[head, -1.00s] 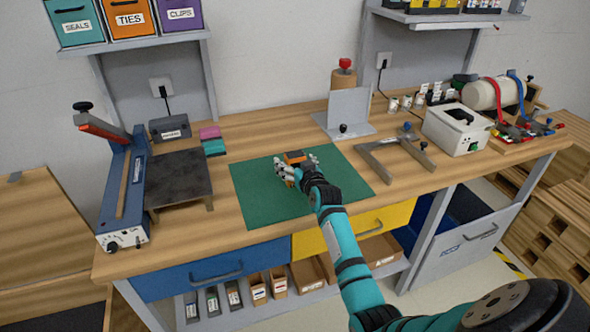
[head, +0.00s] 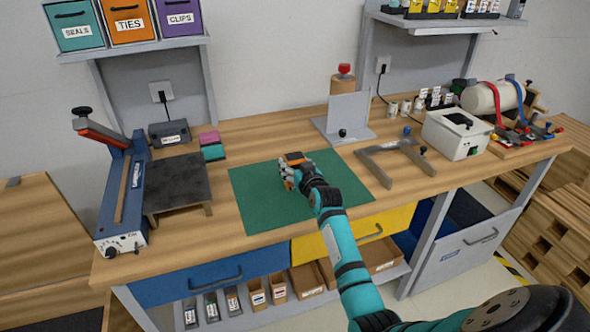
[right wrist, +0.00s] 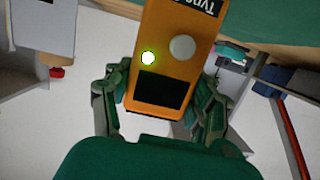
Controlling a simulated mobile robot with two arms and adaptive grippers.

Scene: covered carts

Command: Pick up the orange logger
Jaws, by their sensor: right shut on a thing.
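The orange logger (right wrist: 164,62) fills the middle of the right wrist view, with a dark screen, a pale round button, a small lit light and a dark label. My right gripper (right wrist: 160,105) is shut on it, one finger on each side. In the head view the right gripper (head: 292,176) is over the green mat (head: 262,212), and only a small part of the logger (head: 292,157) shows past it. Whether the logger touches the mat is hard to tell. My left gripper is not in view.
A metal bracket stand (head: 345,122) is behind the mat and a grey frame (head: 380,170) lies to its right. A blue sealer (head: 128,195) and a dark plate (head: 180,182) are at the left. Bare wood surrounds the mat.

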